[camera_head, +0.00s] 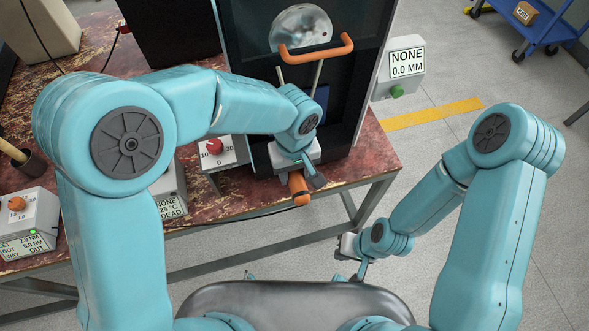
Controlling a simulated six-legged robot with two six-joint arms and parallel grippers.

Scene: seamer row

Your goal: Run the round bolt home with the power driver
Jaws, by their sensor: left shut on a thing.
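My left gripper (306,178) reaches down at the front of the dark open cabinet. It is shut on an orange cylinder-shaped thing (299,188), which looks like the power driver's body. The gripper hides much of it, and its lower end sticks out past the table's front edge. I cannot make out the round bolt; the arm and gripper cover part of the cabinet's inside. My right gripper (358,270) hangs low in front of the table, away from the work; its finger gap is not clear.
The cabinet (370,70) holds a round metal disc (301,28) and an orange bar handle (316,49). A box reading "NONE 0.0 MM" (399,66) is at its right.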

